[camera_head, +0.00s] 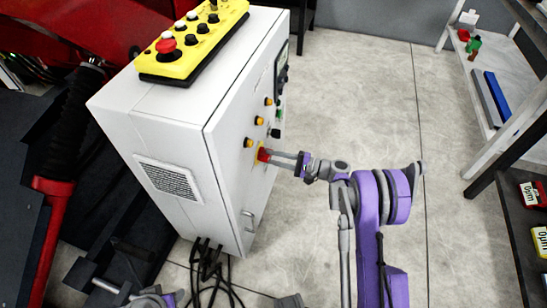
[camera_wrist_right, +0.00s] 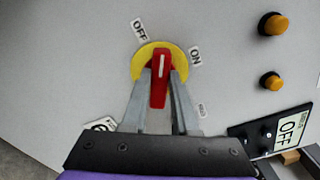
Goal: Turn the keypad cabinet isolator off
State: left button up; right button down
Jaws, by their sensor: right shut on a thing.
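The isolator's red handle (camera_wrist_right: 159,88) sits on a round yellow plate (camera_wrist_right: 141,62) on the white cabinet (camera_head: 238,150). Its white line points up in the wrist view, between the OFF label (camera_wrist_right: 140,30) and the ON label (camera_wrist_right: 196,57), nearer OFF. My right gripper (camera_wrist_right: 160,90) is shut on the handle, one finger on each side. In the head view the red handle (camera_head: 264,155) shows at the right gripper's fingertips.
A yellow control box (camera_head: 190,45) with a red mushroom button lies on the cabinet top. Orange buttons (camera_wrist_right: 272,24) and a second OFF sign (camera_wrist_right: 288,132) are near the handle. The floor right of the cabinet is open.

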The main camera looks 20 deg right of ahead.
jog(key=n, duration=0.5)
jog(key=shift+f+n+b, duration=0.2)
jog(key=shift+n+b, duration=0.1)
dwell(0.4)
jog(key=c, duration=0.7)
grip_release()
jog(key=shift+s+d, duration=0.1)
jog(key=shift+s, duration=0.05)
jog(key=p+v, duration=0.1)
jog(key=v, duration=0.9)
jog(key=shift+s+d, duration=0.2)
